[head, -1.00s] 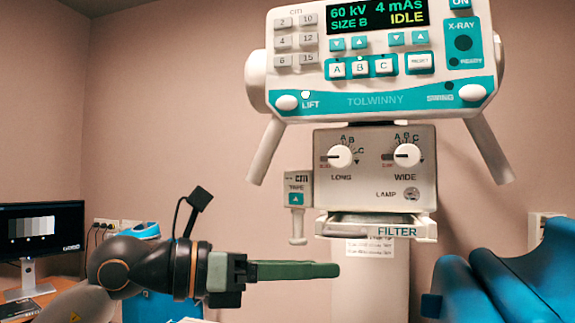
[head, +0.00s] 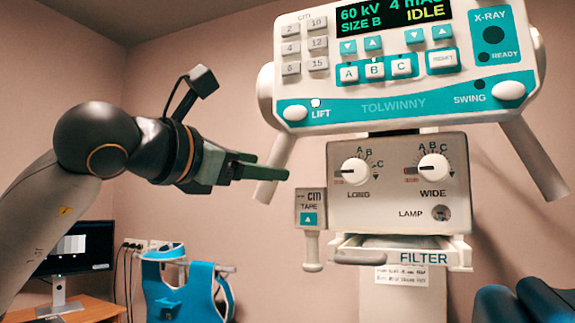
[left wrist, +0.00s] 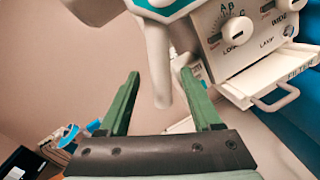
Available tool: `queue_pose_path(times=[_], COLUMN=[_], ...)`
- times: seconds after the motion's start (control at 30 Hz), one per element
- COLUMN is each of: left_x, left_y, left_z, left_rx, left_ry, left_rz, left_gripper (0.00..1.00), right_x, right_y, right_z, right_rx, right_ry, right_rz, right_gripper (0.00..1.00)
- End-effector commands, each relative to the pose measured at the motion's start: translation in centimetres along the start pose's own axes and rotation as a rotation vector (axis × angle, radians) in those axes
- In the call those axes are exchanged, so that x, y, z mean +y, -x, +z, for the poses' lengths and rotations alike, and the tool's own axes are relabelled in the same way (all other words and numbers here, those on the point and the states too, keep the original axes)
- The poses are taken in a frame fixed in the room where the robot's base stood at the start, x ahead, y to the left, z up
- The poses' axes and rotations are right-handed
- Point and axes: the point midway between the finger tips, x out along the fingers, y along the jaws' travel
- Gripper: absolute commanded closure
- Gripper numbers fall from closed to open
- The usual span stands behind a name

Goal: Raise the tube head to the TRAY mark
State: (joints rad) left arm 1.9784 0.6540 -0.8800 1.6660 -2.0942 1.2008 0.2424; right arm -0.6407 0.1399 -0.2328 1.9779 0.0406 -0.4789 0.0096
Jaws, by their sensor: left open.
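The white and teal tube head (head: 400,105) hangs at the upper right of the head view, its display reading 60 kV, 4 mAs, SIZE B, IDLE. A white LIFT knob (head: 295,113) sits at its lower left and a SWING knob (head: 508,90) at its lower right. Two slanted handles hang below, the left handle (head: 276,166) near my left gripper (head: 262,167). In the left wrist view, my left gripper (left wrist: 165,100) is open and empty, and the left handle (left wrist: 157,65) shows between and beyond its fingers. I cannot tell any contact. No TRAY mark is readable. My right gripper is out of view.
A grey box with LONG and WIDE dials (head: 395,187) is under the tube head, with a tape unit (head: 309,210) at its left and a FILTER tray (head: 400,251) below. A monitor (head: 75,250) and blue apron (head: 180,290) stand lower left. Blue padding (head: 530,303) is lower right.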

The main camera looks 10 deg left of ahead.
Motion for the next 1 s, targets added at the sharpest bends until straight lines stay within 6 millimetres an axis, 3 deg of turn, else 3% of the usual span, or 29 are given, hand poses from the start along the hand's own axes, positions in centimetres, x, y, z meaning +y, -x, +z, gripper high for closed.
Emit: queue_pose_path(times=[0.1,0.3,0.5,0.77,1.0], left_x=[0.0,0.0,-0.1,-0.1,-0.1], left_y=[-2.6,-5.8,-7.1,-7.3,-7.2], left_z=[0.2,0.1,0.1,0.0,0.0], left_rx=[0.002,0.002,-0.001,-0.001,-0.001], left_ry=[0.001,0.002,0.001,0.0,0.001], left_rz=[-0.003,-0.002,-0.003,-0.002,-0.002], left_gripper=[0.34,0.34,0.34,0.34,0.59], right_x=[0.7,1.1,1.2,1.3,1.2], right_y=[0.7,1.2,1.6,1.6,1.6], right_z=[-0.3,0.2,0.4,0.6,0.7], right_rx=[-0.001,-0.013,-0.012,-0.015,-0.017], right_ry=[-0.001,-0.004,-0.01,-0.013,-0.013], right_rz=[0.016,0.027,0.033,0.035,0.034], right_gripper=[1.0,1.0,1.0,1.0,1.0])
